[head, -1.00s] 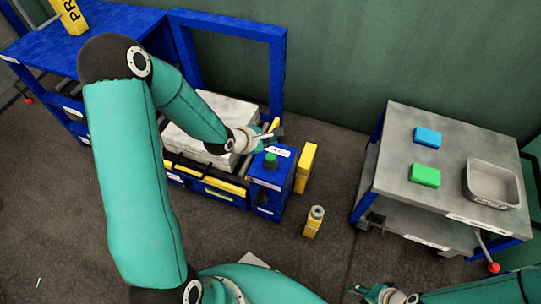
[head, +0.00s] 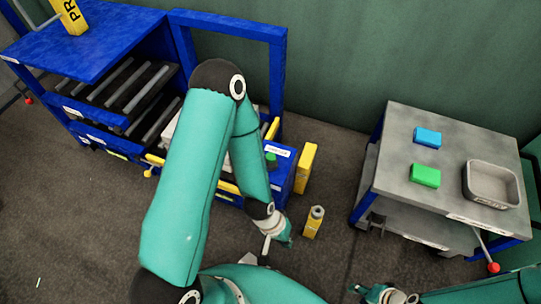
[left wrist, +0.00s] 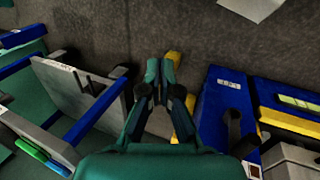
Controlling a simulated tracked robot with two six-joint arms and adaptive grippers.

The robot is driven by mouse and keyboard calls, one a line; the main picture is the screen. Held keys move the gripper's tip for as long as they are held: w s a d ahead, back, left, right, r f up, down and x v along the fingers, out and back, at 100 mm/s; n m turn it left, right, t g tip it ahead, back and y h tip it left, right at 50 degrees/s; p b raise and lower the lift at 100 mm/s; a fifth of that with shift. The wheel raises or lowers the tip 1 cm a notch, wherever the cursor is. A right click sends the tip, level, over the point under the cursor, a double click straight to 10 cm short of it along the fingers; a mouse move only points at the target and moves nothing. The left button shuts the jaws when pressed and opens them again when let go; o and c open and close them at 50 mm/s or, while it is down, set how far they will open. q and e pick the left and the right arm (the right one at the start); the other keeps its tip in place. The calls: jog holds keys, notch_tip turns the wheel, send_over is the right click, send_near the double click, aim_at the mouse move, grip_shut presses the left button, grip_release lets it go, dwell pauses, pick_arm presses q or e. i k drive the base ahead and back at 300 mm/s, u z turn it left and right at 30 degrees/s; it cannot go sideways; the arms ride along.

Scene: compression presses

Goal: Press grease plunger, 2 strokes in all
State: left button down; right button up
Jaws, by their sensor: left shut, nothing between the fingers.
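A small yellow canister (head: 313,224) with a grey round top, which looks like the grease plunger, stands upright on the floor in the head view. In the left wrist view a yellow part of it (left wrist: 173,58) shows just beyond my fingers, mostly hidden. My left gripper (head: 284,238) is left of the canister in the head view, apart from it. In the left wrist view its fingers (left wrist: 153,72) are together, with nothing between them. My right gripper (head: 362,290) is at the bottom edge, far from the canister; its fingers are too small to judge.
A blue press frame (head: 282,70) stands behind, with a green button (head: 271,159) on a blue box and a yellow block (head: 306,168) beside it. A grey table (head: 390,150) at right holds a blue block, a green block and a tray. Floor between is clear.

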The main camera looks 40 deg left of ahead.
aim_at(270, 157)
jog(key=z, duration=0.55)
jog(key=i, duration=0.15)
jog(key=u, duration=3)
jog(key=k, duration=1.35)
jog(key=z, duration=0.1)
jog(key=i, duration=0.4)
jog(key=z, duration=0.7)
jog(key=i, duration=0.85)
jog(key=z, duration=0.45)
